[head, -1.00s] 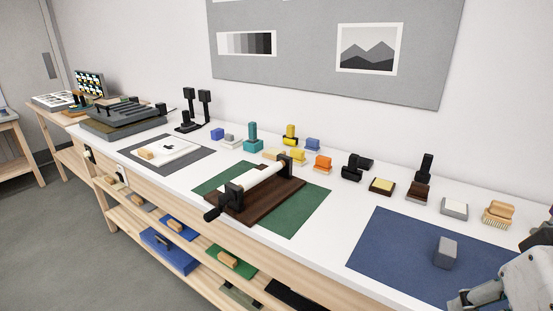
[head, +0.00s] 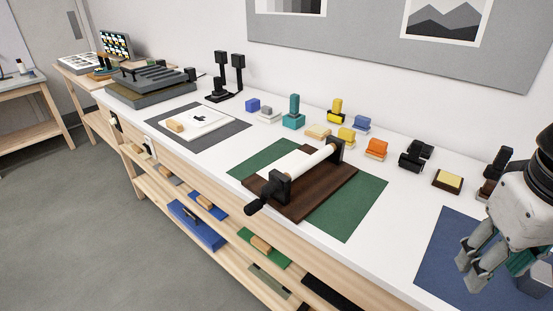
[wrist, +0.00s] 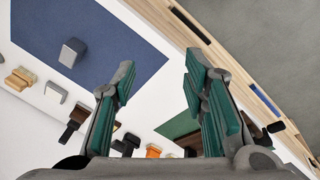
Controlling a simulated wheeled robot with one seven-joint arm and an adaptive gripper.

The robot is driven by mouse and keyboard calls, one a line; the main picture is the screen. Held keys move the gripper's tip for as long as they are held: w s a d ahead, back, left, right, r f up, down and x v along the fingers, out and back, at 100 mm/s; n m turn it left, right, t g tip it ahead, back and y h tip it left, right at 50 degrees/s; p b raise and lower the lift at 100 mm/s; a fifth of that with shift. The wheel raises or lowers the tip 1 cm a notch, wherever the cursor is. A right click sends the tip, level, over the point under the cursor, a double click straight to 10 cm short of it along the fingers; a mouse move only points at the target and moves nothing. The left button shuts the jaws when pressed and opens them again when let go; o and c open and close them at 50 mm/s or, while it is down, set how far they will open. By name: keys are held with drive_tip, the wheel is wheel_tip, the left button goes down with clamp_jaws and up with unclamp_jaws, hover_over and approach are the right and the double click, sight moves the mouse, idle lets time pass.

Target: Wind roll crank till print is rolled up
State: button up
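The print roller is a white roll (head: 308,162) held between two black end brackets on a dark brown board (head: 325,190), over a green mat (head: 365,208). The black crank (head: 258,207) sticks out at the near end, toward the bench's front edge. In the wrist view the crank (wrist: 275,127) shows at the right, partly behind a finger. My gripper (head: 478,278) is at the right of the head view, over the blue mat, well apart from the crank. Its green-padded fingers (wrist: 157,85) are spread and empty.
A grey block (head: 537,282) sits on the blue mat (head: 440,255) close to my gripper. Several coloured stamps and blocks, including an orange one (head: 376,148), line the back. A white pad (head: 200,122) lies on a grey mat at left. The white bench between the mats is bare.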

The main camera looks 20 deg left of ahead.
drive_tip(key=w+a+f+n+t+h+b, duration=0.1)
drive_tip(key=w+a+f+n+h, duration=0.35)
drive_tip(key=w+a, duration=0.35)
drive_tip(key=w+a+f+n+t+h+b, duration=0.1)
drive_tip(key=w+a+f+n+h+b, duration=0.25)
drive_tip(key=w+a, duration=0.5)
drive_tip(key=n+t+y+b, duration=0.1)
drive_tip(key=n+t+b, duration=0.1)
drive_tip(key=n+t, duration=0.9)
approach(246, 213)
drive_tip(key=shift+m+t, duration=0.3)
drive_tip(key=shift+t, duration=0.3)
drive_tip(key=shift+f+x, duration=0.15)
drive_tip(key=shift+x, duration=1.35)
drive_tip(key=shift+f+x, duration=0.15)
drive_tip(key=shift+x, duration=1.3)
drive_tip(key=shift+f+x, duration=0.15)
drive_tip(key=shift+x, duration=1.35)
drive_tip(key=shift+w+d, duration=0.15)
drive_tip(key=shift+d, duration=0.15)
drive_tip(key=shift+p, duration=0.35)
clamp_jaws()
